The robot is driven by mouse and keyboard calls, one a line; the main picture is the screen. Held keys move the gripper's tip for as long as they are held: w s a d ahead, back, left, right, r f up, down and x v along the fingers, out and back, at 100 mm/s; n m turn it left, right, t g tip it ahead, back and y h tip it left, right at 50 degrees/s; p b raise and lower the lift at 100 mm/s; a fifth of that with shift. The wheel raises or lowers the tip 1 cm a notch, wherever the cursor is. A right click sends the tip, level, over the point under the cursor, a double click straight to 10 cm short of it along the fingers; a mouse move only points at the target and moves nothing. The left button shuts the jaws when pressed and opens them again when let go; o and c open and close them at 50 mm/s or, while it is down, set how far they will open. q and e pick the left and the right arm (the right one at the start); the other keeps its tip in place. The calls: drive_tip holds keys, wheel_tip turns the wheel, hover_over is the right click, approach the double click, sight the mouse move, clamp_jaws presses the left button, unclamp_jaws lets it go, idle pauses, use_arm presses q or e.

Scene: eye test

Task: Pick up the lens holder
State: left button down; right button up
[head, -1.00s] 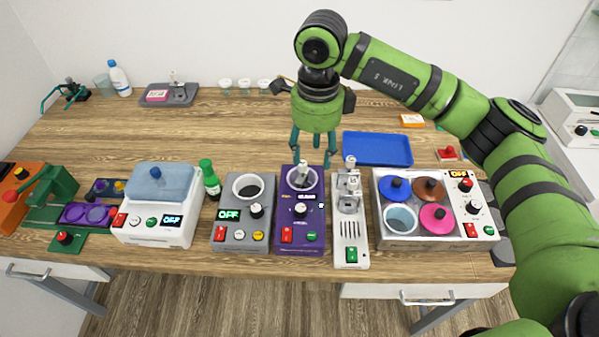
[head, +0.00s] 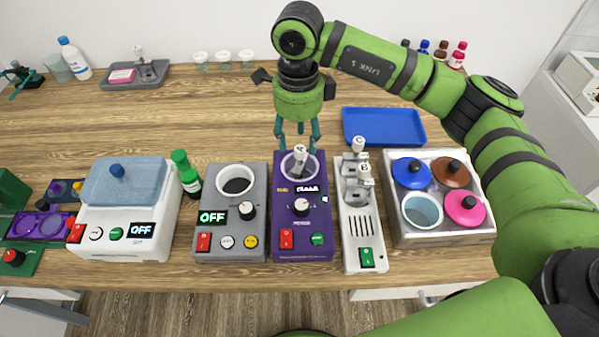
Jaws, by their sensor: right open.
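A lens holder with a white knob (head: 300,152) stands in the round well of the purple device (head: 302,232). My right gripper (head: 298,142) is open above this well, its fingertips on either side of the knob in the picture. I cannot tell whether they touch it. The holder's lower part is hidden in the well. Two similar white-knobbed holders (head: 358,146) (head: 365,172) stand in the white rack (head: 364,236) to the right. My left gripper is not in view.
A grey device (head: 231,231) with a white-rimmed cup stands left of the purple one. A box with coloured lids (head: 444,238) stands at right. A blue tray (head: 384,126) lies behind. Bare wood (head: 190,110) is free at back left.

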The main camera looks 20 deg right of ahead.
sight(300, 149)
drive_tip(key=f+p, duration=0.1)
drive_tip(key=f, duration=0.1)
drive_tip(key=f+p, duration=0.1)
drive_tip(key=f, duration=0.1)
drive_tip(key=shift+w+d+f+p, duration=0.1)
drive_tip(key=shift+d+f+p, duration=0.1)
drive_tip(key=shift+p, duration=0.15)
drive_tip(key=shift+f, duration=0.3)
drive_tip(key=shift+w+f, duration=0.1)
drive_tip(key=shift+f, duration=0.05)
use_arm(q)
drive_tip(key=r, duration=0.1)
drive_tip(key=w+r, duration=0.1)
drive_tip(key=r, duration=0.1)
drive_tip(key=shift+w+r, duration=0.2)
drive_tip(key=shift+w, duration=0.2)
use_arm(e)
clamp_jaws()
